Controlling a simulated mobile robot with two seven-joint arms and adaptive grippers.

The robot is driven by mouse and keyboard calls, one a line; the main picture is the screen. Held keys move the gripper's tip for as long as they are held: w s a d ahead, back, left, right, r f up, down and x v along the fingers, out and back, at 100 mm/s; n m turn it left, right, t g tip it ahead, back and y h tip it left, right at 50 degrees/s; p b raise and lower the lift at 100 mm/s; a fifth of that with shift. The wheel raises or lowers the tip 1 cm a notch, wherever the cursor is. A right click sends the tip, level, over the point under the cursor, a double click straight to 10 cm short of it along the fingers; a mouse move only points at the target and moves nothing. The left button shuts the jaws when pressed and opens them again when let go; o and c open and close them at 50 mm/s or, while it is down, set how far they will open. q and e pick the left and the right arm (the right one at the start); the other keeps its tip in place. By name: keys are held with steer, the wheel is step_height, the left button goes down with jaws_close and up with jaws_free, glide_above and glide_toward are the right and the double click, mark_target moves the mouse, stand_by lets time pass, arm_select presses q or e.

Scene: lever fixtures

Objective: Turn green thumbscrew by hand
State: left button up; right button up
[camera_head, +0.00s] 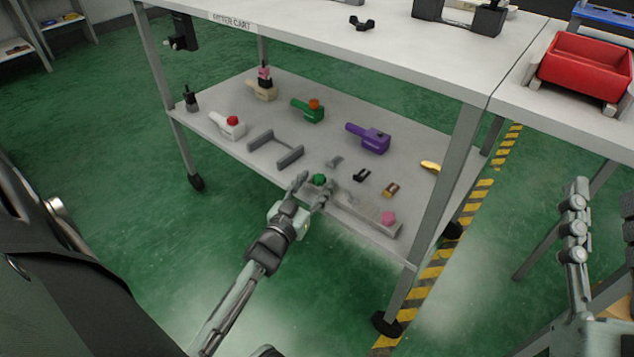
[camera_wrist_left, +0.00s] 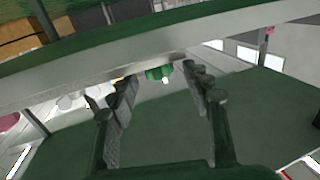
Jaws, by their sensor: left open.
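The green thumbscrew (camera_head: 319,179) is a small round knob at the front edge of the cart's lower shelf. It also shows in the left wrist view (camera_wrist_left: 158,73), between and beyond the fingertips. My left gripper (camera_head: 314,186) is open at the shelf's front edge, with one finger to either side of the knob. In the left wrist view my left gripper (camera_wrist_left: 162,82) shows a clear gap around the knob, and I see no contact. Part of what looks like my right arm's end (camera_head: 577,225) stands at the right edge, away from the shelf; its jaws are not clear.
The lower shelf (camera_head: 215,155) holds a purple lever fixture (camera_head: 370,138), a green one (camera_head: 308,111), a white one (camera_head: 229,126), a grey bracket (camera_head: 276,149) and a pink knob (camera_head: 388,218). The tabletop (camera_head: 300,30) overhangs it. A cart leg (camera_head: 437,200) stands right of my left gripper.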

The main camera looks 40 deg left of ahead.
arm_select(q)
steer(key=shift+w, duration=0.65)
jaws_close()
steer(key=shift+a, duration=0.1)
steer(key=shift+h, duration=0.3)
